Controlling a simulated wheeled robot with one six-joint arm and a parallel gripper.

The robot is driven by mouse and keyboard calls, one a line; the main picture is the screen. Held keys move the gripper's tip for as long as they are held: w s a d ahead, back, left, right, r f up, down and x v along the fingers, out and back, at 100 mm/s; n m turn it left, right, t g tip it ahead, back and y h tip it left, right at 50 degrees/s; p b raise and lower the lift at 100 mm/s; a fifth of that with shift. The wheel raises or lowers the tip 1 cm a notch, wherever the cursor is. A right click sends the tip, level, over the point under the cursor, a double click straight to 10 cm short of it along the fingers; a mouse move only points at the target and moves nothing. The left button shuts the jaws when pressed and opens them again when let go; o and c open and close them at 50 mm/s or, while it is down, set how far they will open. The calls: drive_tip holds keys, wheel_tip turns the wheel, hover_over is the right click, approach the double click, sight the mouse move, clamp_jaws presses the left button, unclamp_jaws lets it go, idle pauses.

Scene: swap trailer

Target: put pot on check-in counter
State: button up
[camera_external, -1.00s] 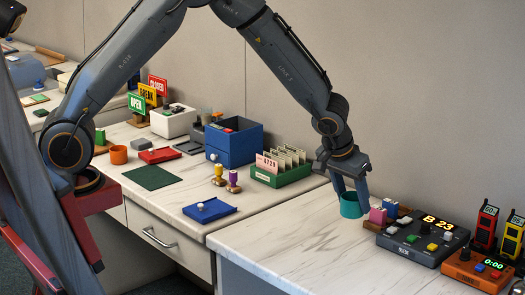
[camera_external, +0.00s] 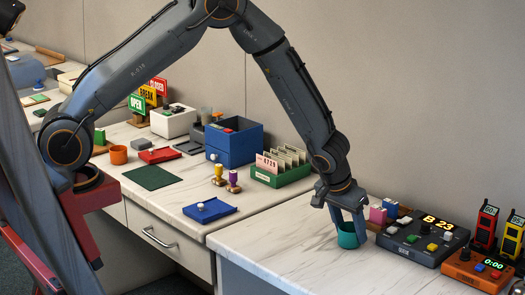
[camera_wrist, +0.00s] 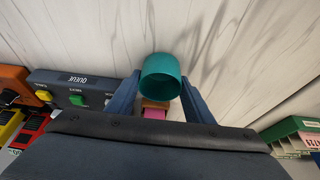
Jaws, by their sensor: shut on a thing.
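A teal pot (camera_external: 348,240) is in my gripper (camera_external: 349,228), whose fingers are shut on its two sides. It is upright over the front part of the right-hand marble counter (camera_external: 290,250). I cannot tell whether its base touches the top. In the wrist view the teal pot (camera_wrist: 160,72) sits between the blue fingertips of my gripper (camera_wrist: 161,80). The left-hand marble counter (camera_external: 185,188) has a drawer. No label shows which counter is the check-in one.
A queue box (camera_external: 420,238), an orange timer box (camera_external: 478,268), two radios (camera_external: 497,228) and a pink stamp (camera_external: 378,215) stand right of the pot. A green card holder (camera_external: 280,175) is behind on the left. The right counter's left part is clear.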

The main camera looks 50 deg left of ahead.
drive_tip(key=shift+f, duration=0.1)
drive_tip(key=o, duration=1)
drive_tip(key=shift+o, duration=0.2)
drive_tip(key=shift+r, duration=0.5)
drive_tip(key=b+v, duration=0.2)
drive_tip(key=v, duration=0.8)
drive_tip(key=s+a+r+g, duration=0.1)
drive_tip(key=s+a, duration=0.3)
drive_tip(key=a, duration=0.5)
drive_tip(key=s+a+r+g, duration=0.15)
drive_tip(key=s+a, duration=0.25)
drive_tip(key=a, duration=0.5)
drive_tip(key=s+a+g, duration=0.1)
drive_tip(key=s+a, duration=1)
drive_tip(key=s, duration=0.3)
